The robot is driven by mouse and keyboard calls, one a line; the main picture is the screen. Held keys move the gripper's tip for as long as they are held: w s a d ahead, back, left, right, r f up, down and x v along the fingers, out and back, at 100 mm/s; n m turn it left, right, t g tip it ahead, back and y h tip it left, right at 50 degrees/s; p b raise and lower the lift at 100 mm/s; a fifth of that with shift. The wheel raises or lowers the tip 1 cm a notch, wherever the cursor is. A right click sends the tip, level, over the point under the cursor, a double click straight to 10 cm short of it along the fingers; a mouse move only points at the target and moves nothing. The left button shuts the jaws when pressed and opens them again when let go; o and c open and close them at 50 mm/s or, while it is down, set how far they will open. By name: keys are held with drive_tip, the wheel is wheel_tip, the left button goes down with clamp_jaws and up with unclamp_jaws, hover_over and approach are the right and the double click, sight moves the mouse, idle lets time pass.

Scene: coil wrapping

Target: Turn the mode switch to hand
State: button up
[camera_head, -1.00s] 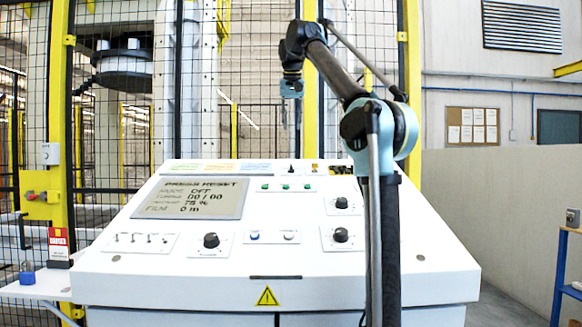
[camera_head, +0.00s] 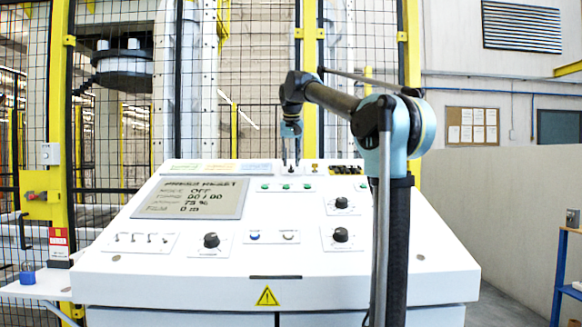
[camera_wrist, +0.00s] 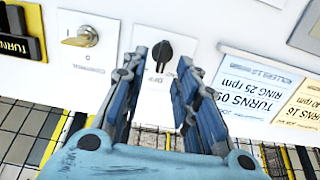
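The mode switch is a small black knob (camera_wrist: 161,50) on a white plate marked OFF in the wrist view; other lettering is partly hidden. In the head view, the mode switch (camera_head: 291,169) is at the console's back edge, partly covered by my gripper (camera_head: 291,159). In the wrist view, my gripper (camera_wrist: 160,68) is open, its two blue fingers apart with the knob showing between their tips. I cannot tell whether either finger touches it. The console screen (camera_head: 193,198) shows a mode line reading OFF.
A yellow-handled control switch (camera_wrist: 82,38) sits beside the mode switch, with a black block (camera_wrist: 18,38) beyond it. Label cards (camera_wrist: 252,85) lie on the other side. Green buttons (camera_head: 286,186) and black dials (camera_head: 341,235) are nearer on the console. A mesh fence stands behind.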

drive_tip(key=shift+x, duration=1.1)
clamp_jaws()
drive_tip(key=shift+n, duration=0.3)
drive_tip(key=n, duration=0.4)
drive_tip(key=shift+a, duration=0.3)
drive_tip(key=shift+s+a+n, duration=0.1)
drive_tip(key=shift+n, duration=0.95)
drive_tip(key=shift+s+a+n, duration=0.1)
drive_tip(key=shift+n, duration=0.95)
drive_tip(key=shift+f, duration=0.1)
